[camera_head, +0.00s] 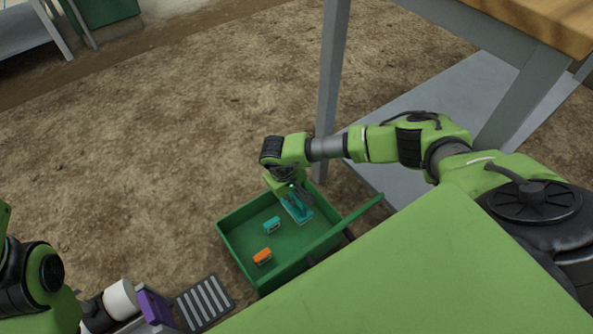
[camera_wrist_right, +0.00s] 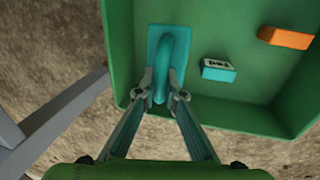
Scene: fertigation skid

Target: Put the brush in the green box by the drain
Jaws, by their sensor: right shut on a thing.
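The brush (camera_wrist_right: 166,47) is a teal flat block with a looped teal handle. It also shows in the head view (camera_head: 299,212), inside the outline of the green box (camera_head: 238,254). My right gripper (camera_wrist_right: 163,92) is shut on the brush's handle, one finger on each side, and points down over the box's back corner in the head view (camera_head: 290,193). I cannot tell whether the brush touches the box floor. The slatted grey drain (camera_head: 203,303) lies left of the box. My left gripper is not in view; only part of my left arm shows at lower left.
In the box lie a small teal block (camera_head: 271,225) and an orange block (camera_head: 262,256). A table leg (camera_head: 331,90) stands close behind the box. A white cylinder (camera_head: 121,299) and a purple thing (camera_head: 155,308) are at lower left. Bare soil lies beyond the box.

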